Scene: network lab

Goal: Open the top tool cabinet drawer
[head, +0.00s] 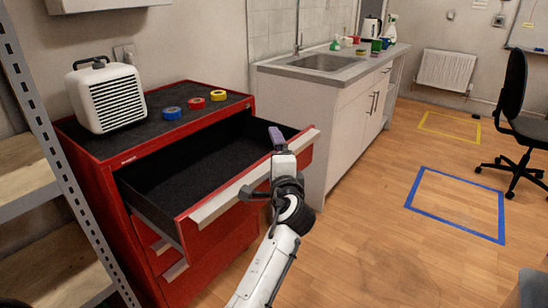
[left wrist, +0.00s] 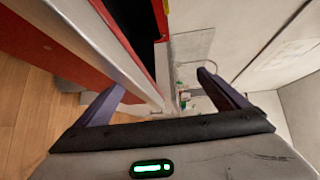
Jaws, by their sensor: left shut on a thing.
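The top drawer (head: 200,175) of the red tool cabinet (head: 130,150) is pulled far out. Its dark-lined inside shows and looks empty. A pale handle strip (head: 240,190) runs along the top of its red front. My left gripper (head: 279,145) is at the right part of this strip, with one purple finger showing above it. In the left wrist view, the pale strip (left wrist: 100,50) passes by the left finger, between the two fingers of my gripper (left wrist: 160,82). The gripper is shut on the handle; the exact contact is hard to see. My right gripper is out of view.
A white heater-like box (head: 105,95) and blue, red and yellow tape rolls (head: 196,103) stand on the cabinet top. A sink counter (head: 325,75) is close on the right. A shelf post (head: 60,150) is at the left.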

